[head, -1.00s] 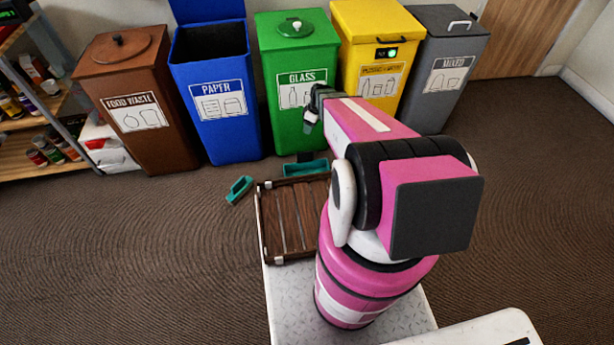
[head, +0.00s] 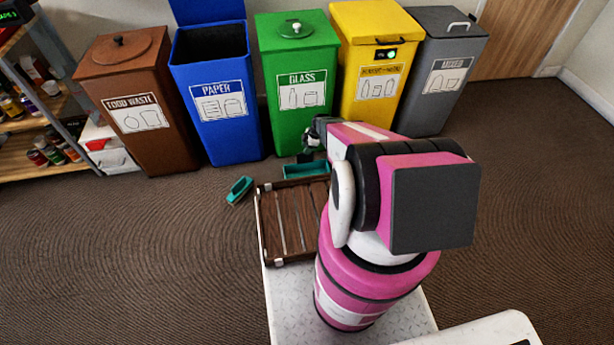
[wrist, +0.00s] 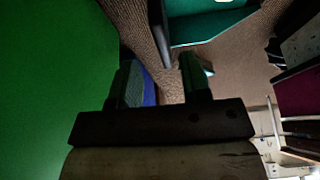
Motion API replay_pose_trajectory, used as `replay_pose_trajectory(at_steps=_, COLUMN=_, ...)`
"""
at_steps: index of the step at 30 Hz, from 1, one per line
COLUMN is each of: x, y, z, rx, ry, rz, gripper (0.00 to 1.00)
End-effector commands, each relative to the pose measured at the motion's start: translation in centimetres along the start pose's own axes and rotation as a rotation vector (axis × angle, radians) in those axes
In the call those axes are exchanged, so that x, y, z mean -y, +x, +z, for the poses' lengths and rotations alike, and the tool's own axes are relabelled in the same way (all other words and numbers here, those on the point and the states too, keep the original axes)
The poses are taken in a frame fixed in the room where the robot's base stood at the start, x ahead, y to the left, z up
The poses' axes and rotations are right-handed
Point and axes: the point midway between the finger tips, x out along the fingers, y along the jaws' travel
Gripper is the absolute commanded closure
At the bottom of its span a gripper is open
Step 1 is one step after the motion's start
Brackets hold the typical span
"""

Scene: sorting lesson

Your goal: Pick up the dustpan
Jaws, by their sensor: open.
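The teal dustpan (head: 298,171) lies on the floor in front of the green bin, just behind the wooden crate. In the wrist view its teal pan (wrist: 208,27) shows at the top, past the fingers. My gripper (head: 307,156) points down just behind the dustpan, between it and the green bin, and hides part of it. In the wrist view my gripper (wrist: 160,68) is open, with nothing seen between its fingers. I cannot tell whether it touches the dustpan.
The green glass bin (head: 300,90) stands close behind my gripper and fills the left of the wrist view. A smaller teal object (head: 239,190) lies on the floor left of the slatted crate (head: 262,225). Blue (head: 220,120) and yellow (head: 375,85) bins flank the green one.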

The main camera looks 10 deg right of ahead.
Motion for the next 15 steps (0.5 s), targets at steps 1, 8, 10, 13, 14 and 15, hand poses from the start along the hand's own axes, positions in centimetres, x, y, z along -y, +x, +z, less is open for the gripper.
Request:
replay_pose_trajectory(at_steps=1, x=-0.1, y=0.4, z=0.0, rx=0.0, ry=0.0, rz=0.0, gripper=0.57)
replay_pose_trajectory(at_steps=8, x=0.2, y=2.1, z=0.3, rx=0.0, ry=0.001, rz=0.0, gripper=0.57)
replay_pose_trajectory(at_steps=10, x=0.3, y=3.1, z=0.4, rx=0.0, ry=0.001, rz=-0.001, gripper=0.57)
replay_pose_trajectory(at_steps=13, x=0.3, y=4.6, z=0.5, rx=0.0, ry=0.0, rz=-0.001, gripper=0.57)
replay_pose_trajectory(at_steps=14, x=0.3, y=4.9, z=0.4, rx=0.0, ry=0.0, rz=0.0, gripper=0.57)
replay_pose_trajectory(at_steps=15, x=0.3, y=5.3, z=0.4, rx=0.0, ry=0.0, rz=0.0, gripper=0.57)
